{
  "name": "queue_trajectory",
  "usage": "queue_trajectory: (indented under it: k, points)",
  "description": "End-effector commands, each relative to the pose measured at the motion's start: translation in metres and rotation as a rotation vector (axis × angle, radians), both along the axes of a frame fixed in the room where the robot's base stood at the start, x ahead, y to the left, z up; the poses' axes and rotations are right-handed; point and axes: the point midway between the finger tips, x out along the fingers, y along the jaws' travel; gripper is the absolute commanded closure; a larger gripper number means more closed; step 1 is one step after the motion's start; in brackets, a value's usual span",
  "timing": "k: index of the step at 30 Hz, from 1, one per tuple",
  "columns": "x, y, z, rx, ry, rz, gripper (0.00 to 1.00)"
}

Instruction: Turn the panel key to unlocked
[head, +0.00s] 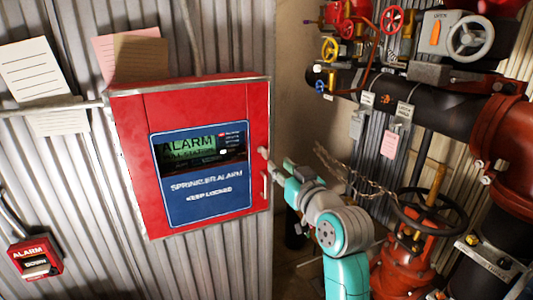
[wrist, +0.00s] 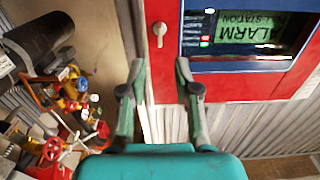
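The red alarm panel (head: 128,170) hangs on the corrugated wall in the head view, with a window and a blue "keep locked" label. It also fills the upper right of the wrist view (wrist: 232,80). A small pale key (wrist: 159,34) sits on the panel's face near its edge. In the head view the key (head: 263,152) is tiny at the panel's right side. My gripper (wrist: 160,64) is open and empty; its two fingers lie either side of the key's line, apart from it. In the head view my gripper (head: 289,169) is just right of the panel.
A pale door handle (head: 264,186) sits below the key. Pipes, valves and a large handwheel (head: 432,212) with a chain crowd the right side. A red alarm pull box (head: 35,258) is at lower left. Paper notes hang above the panel.

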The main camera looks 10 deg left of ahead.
Motion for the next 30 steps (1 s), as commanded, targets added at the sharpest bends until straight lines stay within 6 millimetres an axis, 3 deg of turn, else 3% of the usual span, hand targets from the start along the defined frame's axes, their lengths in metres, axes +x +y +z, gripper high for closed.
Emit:
queue_trajectory:
  k: [9,15,28,29,30]
  points:
    - [0.047,0.032,0.001,-0.001,-0.001,0.001,0.69]
    - [0.067,0.046,0.000,0.000,0.000,0.000,0.69]
    - [0.075,0.051,0.000,0.001,-0.001,-0.001,0.69]
    - [0.075,0.051,0.000,0.001,-0.001,-0.001,0.71]
    - [0.075,0.051,0.000,0.001,-0.001,-0.001,0.81]
